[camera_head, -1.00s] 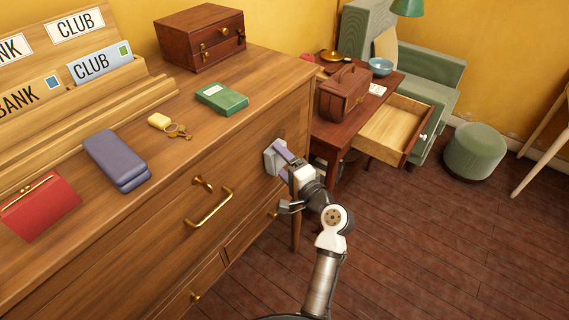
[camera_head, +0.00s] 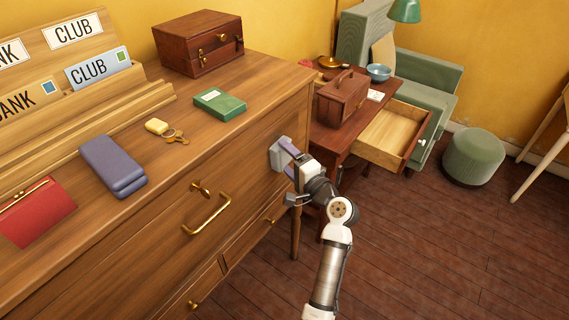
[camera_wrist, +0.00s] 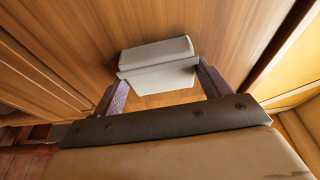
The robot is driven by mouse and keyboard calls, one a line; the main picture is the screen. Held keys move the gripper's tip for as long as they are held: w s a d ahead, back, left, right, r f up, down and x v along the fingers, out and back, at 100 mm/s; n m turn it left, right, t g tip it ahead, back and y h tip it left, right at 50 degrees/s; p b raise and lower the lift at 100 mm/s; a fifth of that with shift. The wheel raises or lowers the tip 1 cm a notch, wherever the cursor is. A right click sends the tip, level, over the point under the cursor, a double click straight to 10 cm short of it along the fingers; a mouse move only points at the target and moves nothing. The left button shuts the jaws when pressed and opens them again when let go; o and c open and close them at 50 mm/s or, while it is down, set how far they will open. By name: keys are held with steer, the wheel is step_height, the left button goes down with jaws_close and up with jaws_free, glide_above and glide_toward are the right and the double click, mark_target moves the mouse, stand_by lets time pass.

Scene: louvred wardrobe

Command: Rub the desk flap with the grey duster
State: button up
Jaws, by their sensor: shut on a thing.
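The grey duster (camera_head: 280,153) is a pale grey block against the upright wooden front of the desk, near its right end. My gripper (camera_head: 288,150) is shut on it, with its purple fingers on either side. In the wrist view the duster (camera_wrist: 158,57) sits between the fingertips (camera_wrist: 160,75), its far face at the wood. I cannot tell whether it presses on the wood. The desk flap (camera_head: 180,225) is the closed upright panel with a brass handle (camera_head: 208,212) and a brass lock plate; it also fills the back of the wrist view (camera_wrist: 75,40).
On the desk top are a red purse (camera_head: 36,212), a purple case (camera_head: 112,165), keys (camera_head: 175,135), a green box (camera_head: 219,104) and a wooden chest (camera_head: 200,43). To the right, a small table has an open drawer (camera_head: 390,138). A green stool (camera_head: 474,156) stands on the clear floor.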

steer(key=w+d, duration=0.1)
steer(key=w+d+b, duration=0.1)
steer(key=w, duration=0.1)
stand_by(0.4)
